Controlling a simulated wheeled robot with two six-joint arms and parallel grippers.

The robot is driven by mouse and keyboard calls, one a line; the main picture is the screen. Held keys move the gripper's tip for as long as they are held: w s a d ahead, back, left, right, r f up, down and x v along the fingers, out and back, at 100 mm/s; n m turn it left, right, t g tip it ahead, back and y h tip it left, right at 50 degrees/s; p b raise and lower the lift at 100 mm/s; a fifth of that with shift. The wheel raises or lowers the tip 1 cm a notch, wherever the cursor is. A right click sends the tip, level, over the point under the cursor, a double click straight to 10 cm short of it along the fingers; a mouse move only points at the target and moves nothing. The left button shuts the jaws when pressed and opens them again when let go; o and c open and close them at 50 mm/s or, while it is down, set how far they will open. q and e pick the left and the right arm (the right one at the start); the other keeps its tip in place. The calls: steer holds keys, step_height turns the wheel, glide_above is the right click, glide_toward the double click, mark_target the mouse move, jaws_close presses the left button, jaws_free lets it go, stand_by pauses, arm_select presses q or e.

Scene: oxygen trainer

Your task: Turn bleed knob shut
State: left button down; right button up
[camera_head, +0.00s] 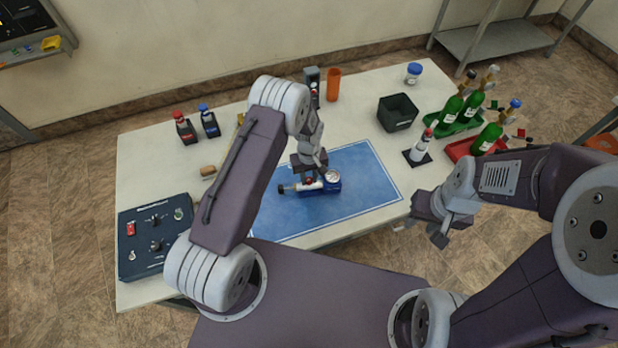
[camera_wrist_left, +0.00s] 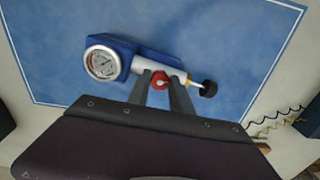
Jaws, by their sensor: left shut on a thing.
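A blue regulator (camera_head: 333,183) with a white dial gauge and a silver barrel lies on the blue mat (camera_head: 368,203). In the left wrist view, the regulator (camera_wrist_left: 150,57) shows its gauge (camera_wrist_left: 102,63) at left and a black knob (camera_wrist_left: 209,88) on a brass stem at right. A red knob (camera_wrist_left: 160,80) sits on the barrel between my left fingertips. My left gripper (camera_head: 309,179) reaches down from above and is shut on this red knob; the fingers partly hide it. My right gripper (camera_head: 418,234) is open and empty, off the table's front edge.
Green bottles (camera_head: 488,138) stand in green and red trays at right. A dark control panel (camera_head: 155,240) lies at left. The mat around the regulator is clear.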

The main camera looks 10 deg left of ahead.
arm_select(q)
steer(key=m+b, duration=0.2)
steer(key=m, duration=0.3)
steer(key=m+b, duration=0.1)
steer(key=m, duration=0.4)
steer(key=shift+m, duration=0.4)
steer(key=m+b, duration=0.1)
steer(key=m, duration=0.4)
steer(key=m+b, duration=0.1)
steer(key=m, duration=0.5)
steer(key=shift+w, duration=0.1)
steer(key=shift+m, duration=0.4)
steer(key=c, duration=1.1)
jaws_free()
steer(key=shift+c, duration=0.2)
